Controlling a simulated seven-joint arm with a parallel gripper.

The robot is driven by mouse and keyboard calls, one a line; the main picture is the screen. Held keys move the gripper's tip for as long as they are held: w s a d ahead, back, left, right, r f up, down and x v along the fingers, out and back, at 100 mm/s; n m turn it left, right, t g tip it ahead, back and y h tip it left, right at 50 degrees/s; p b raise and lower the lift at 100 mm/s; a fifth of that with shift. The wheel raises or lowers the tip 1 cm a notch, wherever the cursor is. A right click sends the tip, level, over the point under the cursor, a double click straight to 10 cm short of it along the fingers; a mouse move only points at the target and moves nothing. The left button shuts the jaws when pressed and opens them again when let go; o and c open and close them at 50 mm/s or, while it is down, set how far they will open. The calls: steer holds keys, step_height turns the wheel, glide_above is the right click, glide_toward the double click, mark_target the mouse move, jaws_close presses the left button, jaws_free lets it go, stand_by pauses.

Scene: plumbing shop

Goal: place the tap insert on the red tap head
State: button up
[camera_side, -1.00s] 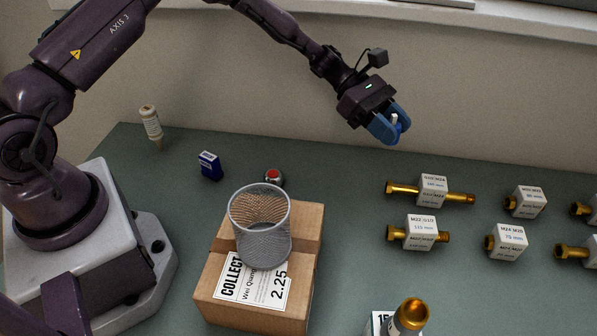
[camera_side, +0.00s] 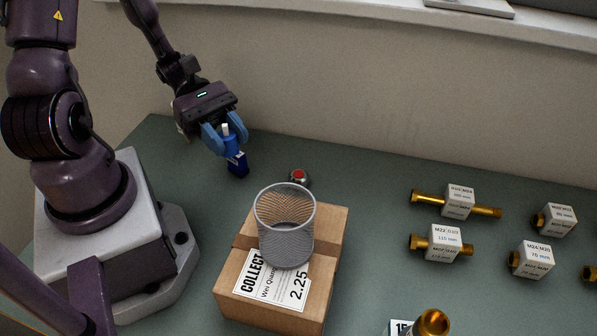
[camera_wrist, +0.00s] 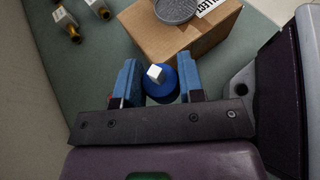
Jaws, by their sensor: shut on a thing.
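My gripper (camera_side: 226,138) is shut on a small blue round piece with a white square tip, which I take to be the tap insert (camera_side: 229,139). In the wrist view the insert (camera_wrist: 161,85) sits between the two blue fingers (camera_wrist: 160,88), its white tip towards the camera. The red tap head (camera_side: 299,175), grey with a red top, stands on the bench to the right of the gripper, just behind the wire mesh cup.
The mesh cup (camera_side: 285,228) stands on a cardboard box (camera_side: 327,240). Brass fittings with white labelled blocks (camera_side: 458,201) lie at the right. The bench between them and the tap head is clear.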

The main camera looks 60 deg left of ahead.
steer(key=w+f, duration=0.4)
steer(key=w, duration=0.5)
glide_above(298, 174)
steer(key=f, duration=0.5)
steer(key=shift+s+f, duration=0.1)
steer(key=shift+s, duration=0.15)
steer(key=shift+w+f, duration=0.2)
steer(key=shift+f, duration=0.1)
steer(key=shift+w+f, duration=0.1)
steer(key=shift+f, duration=1.5)
steer(key=o, duration=0.9)
steer(key=shift+f, duration=0.1)
